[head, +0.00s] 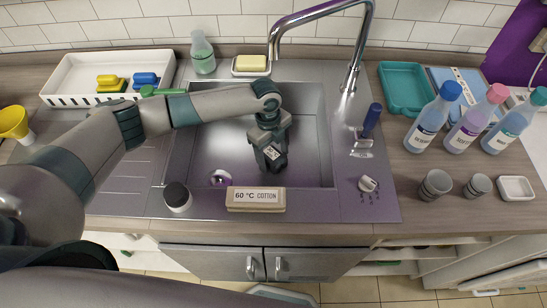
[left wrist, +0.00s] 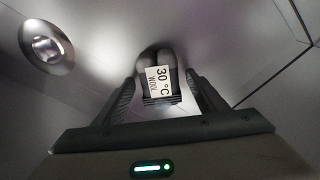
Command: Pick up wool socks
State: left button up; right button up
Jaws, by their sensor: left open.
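The wool socks (head: 274,164) are a small dark grey bundle on the floor of the metal sink basin (head: 225,150). In the left wrist view the socks (left wrist: 157,62) carry a white tag reading "30 °C WOOL". My left gripper (head: 270,148) reaches down into the basin right over them. In the left wrist view its open fingers (left wrist: 160,85) stand on either side of the socks, with a gap visible on the right side. The gripper partly hides the socks in the head view. My right gripper is not in view.
A block marked "60 °C COTTON" (head: 256,199) and a dark-capped jar (head: 177,196) stand at the basin's front edge. The tap (head: 352,70) arches behind right. A white rack (head: 75,72) is back left; several bottles (head: 433,118) stand right.

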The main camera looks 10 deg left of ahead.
pick_arm(q)
jog(key=shift+f, duration=0.25)
dwell(0.8)
jog(key=c, duration=1.1)
